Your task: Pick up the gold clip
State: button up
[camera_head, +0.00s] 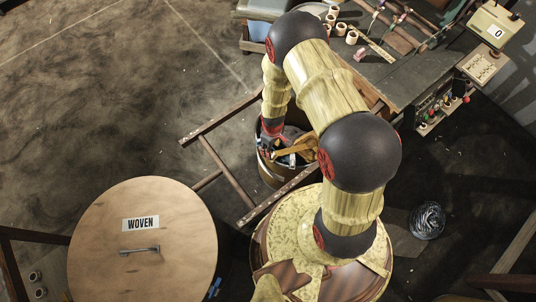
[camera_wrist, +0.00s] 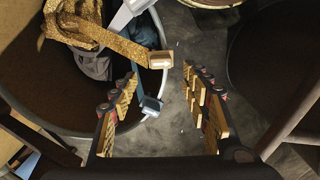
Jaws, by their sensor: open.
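The gold clip (camera_wrist: 160,60) shows in the wrist view, a small gold-edged block with a pale, shiny face. It sits at the end of a glittery gold strap (camera_wrist: 110,38) that hangs over the rim of a round bin (camera_wrist: 62,122). My gripper (camera_wrist: 158,76) is open, its two fingers apart, with the clip in the picture just beyond the gap between the fingertips. Nothing is held. In the head view the gold strap (camera_head: 296,148) lies across the bin (camera_head: 270,178), below my gripper. The clip is too small to tell there.
A blue strap with a grey clip (camera_wrist: 151,105) hangs beside the gold one, near my left finger. A white strap (camera_wrist: 128,14) lies at the bin's rim. A wooden frame (camera_head: 222,165) stands beside the bin. A round lid marked WOVEN (camera_head: 142,262) is at lower left.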

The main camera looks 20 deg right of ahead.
jog(key=shift+d+f, duration=0.1)
jog(key=shift+f, duration=0.1)
jog(key=f+b, duration=0.1)
jog(key=f, duration=0.1)
jog(key=f+b, duration=0.1)
jog(key=f, duration=0.2)
jog(key=f+b, duration=0.1)
jog(key=f, duration=0.1)
jog(key=shift+a+f, duration=0.2)
jog(key=shift+a, duration=0.05)
jog(key=shift+c, duration=1.3)
jog(key=c, duration=0.6)
jog(key=shift+o, duration=0.2)
jog(key=shift+r, duration=0.1)
notch_tip(320, 180, up, 24)
jog(key=p, duration=1.3)
jog(key=shift+p, duration=0.3)
